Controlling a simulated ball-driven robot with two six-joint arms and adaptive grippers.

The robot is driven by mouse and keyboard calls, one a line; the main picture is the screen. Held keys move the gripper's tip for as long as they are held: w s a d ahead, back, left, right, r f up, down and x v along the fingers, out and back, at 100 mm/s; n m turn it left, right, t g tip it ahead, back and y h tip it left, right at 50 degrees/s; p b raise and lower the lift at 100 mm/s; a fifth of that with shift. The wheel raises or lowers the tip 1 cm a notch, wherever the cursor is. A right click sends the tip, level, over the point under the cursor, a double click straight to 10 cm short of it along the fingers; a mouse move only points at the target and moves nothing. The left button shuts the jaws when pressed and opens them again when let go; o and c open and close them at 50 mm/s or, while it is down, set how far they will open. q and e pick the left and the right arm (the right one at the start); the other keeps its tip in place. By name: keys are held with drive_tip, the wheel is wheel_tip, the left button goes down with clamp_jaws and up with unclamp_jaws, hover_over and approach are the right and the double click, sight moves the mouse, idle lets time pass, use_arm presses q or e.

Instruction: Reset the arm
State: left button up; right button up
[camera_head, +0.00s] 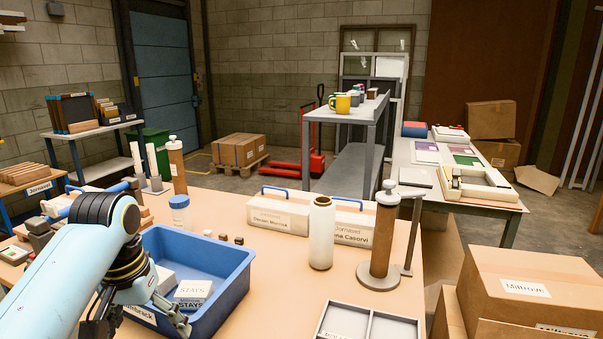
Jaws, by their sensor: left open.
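My left arm comes in from the lower left, pale blue with a dark wrist joint. My left gripper (140,318) is open, pointing down at the near left side of the blue tub (223,297). It covers part of the tub's near wall. I cannot tell whether its fingers touch the tub. Small white labelled boxes (193,290) lie in the tub, beside the gripper and apart from its fingers as far as I can see. My right gripper is not in view.
A white cylinder (321,234), a brown roll on a stand (383,240) and white labelled cases with blue handles (278,212) stand on the workbench (280,290). A divided tray (366,325) lies at the near edge. Cardboard boxes (530,285) are stacked at the right.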

use_arm(q)
drive_tip(key=s+a+f+g+b, duration=0.1)
drive_tip(key=s+f+b, duration=0.2)
drive_tip(key=s+f, duration=0.7)
drive_tip(key=s+a+f+g+b, duration=0.15)
drive_tip(key=s+f+b, duration=0.3)
drive_tip(key=f, duration=0.85)
drive_tip(key=s+f+g+b, duration=0.2)
drive_tip(key=s+f+b, duration=0.1)
drive_tip(key=s+f, duration=0.75)
drive_tip(key=s+a+f+t+b, duration=0.1)
drive_tip(key=s+f+t+b, duration=0.1)
drive_tip(key=s+f, duration=0.8)
drive_tip(key=s+a+f+t+b, duration=0.2)
drive_tip(key=s+f+b, duration=0.1)
drive_tip(key=s+f, duration=0.7)
drive_tip(key=shift+s+f+m+y, duration=0.2)
drive_tip(key=shift+f+m+y, duration=0.15)
drive_tip(key=shift+f, duration=0.45)
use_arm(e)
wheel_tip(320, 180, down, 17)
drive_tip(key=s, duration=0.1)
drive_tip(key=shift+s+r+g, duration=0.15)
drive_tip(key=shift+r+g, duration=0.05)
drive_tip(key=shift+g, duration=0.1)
use_arm(q)
drive_tip(key=shift+c, duration=0.4)
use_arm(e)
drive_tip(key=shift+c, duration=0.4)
